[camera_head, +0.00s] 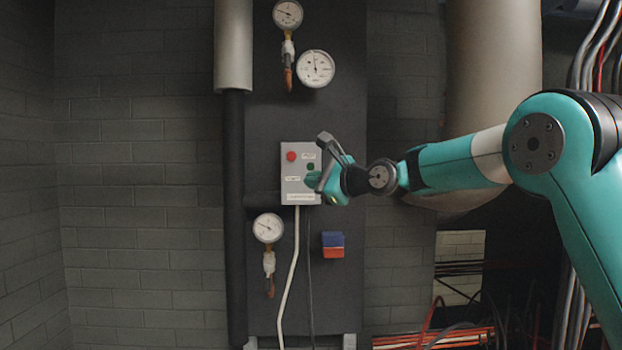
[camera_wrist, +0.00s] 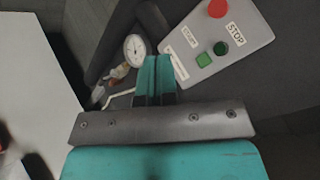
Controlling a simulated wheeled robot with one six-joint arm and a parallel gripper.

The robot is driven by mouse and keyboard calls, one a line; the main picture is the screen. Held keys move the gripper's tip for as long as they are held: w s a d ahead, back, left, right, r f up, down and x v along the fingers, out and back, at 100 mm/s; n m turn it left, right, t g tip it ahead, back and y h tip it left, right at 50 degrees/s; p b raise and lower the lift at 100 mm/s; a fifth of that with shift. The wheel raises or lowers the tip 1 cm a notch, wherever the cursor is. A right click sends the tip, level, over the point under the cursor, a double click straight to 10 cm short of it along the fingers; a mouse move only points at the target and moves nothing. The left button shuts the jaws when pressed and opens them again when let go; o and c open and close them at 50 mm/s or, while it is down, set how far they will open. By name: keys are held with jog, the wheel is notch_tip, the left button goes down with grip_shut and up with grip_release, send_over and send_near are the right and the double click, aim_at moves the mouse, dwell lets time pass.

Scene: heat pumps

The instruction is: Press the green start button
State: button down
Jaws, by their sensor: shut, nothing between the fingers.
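A grey control box (camera_head: 300,198) is mounted on the dark wall panel. The green start button (camera_wrist: 204,61) is a square green button on it in the wrist view, beside a small label. In the head view my gripper covers that spot. My gripper (camera_head: 314,181) is in front of the box's lower right part, its teal fingers shut and empty. In the wrist view the shut fingertips (camera_wrist: 154,62) point toward the box's lower edge, to the left of the green button in the picture. I cannot tell how far they are from the box's face.
A red button (camera_head: 291,156) labelled STOP and a dark green round piece (camera_head: 311,167) are on the same box. Gauges hang above and a gauge (camera_head: 268,228) hangs below left. A white cable (camera_head: 290,270) runs down from the box. A blue and red block (camera_head: 333,245) sits at lower right.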

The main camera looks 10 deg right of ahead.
jog(key=shift+w, duration=0.1)
jog(key=w+d+p, duration=0.1)
jog(key=w+p, duration=0.7)
jog(key=shift+w+d, duration=0.2)
jog(key=shift+d, duration=0.15)
jog(key=shift+w+r+p, duration=0.1)
jog(key=shift+w+p, duration=0.05)
jog(key=shift+p, duration=0.3)
dwell(1.5)
jog(key=shift+w+p, duration=0.25)
jog(key=shift+p, duration=0.25)
